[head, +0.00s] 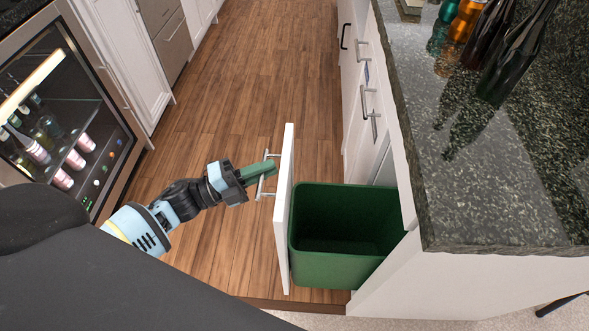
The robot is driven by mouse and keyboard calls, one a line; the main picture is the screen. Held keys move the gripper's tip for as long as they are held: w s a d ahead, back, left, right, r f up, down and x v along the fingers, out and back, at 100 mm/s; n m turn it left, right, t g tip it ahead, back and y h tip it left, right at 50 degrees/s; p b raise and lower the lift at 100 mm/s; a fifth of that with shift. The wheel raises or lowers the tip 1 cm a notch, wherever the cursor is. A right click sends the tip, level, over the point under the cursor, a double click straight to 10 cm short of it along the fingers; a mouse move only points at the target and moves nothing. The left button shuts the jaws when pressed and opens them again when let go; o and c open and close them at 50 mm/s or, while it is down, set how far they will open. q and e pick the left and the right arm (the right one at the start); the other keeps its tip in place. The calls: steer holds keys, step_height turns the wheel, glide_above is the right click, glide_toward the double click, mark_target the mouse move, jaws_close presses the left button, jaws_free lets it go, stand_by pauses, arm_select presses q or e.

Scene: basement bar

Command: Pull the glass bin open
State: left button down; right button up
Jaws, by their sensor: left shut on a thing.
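The glass bin (345,268) is a green, open-topped bin in a pull-out under the counter. It stands out past the cabinet side, and the part of its inside that shows looks empty. Its white front panel (284,215) faces left and has a metal bar handle (264,190) on its outer face. My left gripper (268,172) is at this handle, its green fingers shut on the bar from the left. The fingers hide part of the bar. My right gripper is not in view.
The dark granite counter (435,150) lies above the bin at right, with several bottles (490,40) at its back. A glass-fronted drinks fridge (60,120) stands at left. The wooden floor (240,80) between the cabinet rows is clear.

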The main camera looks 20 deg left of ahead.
arm_select(q)
steer(key=shift+s+a, duration=0.2)
steer(key=shift+a, duration=0.4)
steer(key=shift+s+a, duration=0.2)
steer(key=shift+a, duration=0.35)
steer(key=c, duration=1.5)
jaws_free()
steer(key=v, duration=0.7)
steer(key=shift+s+a+b, duration=0.2)
steer(key=shift+a+b, duration=0.1)
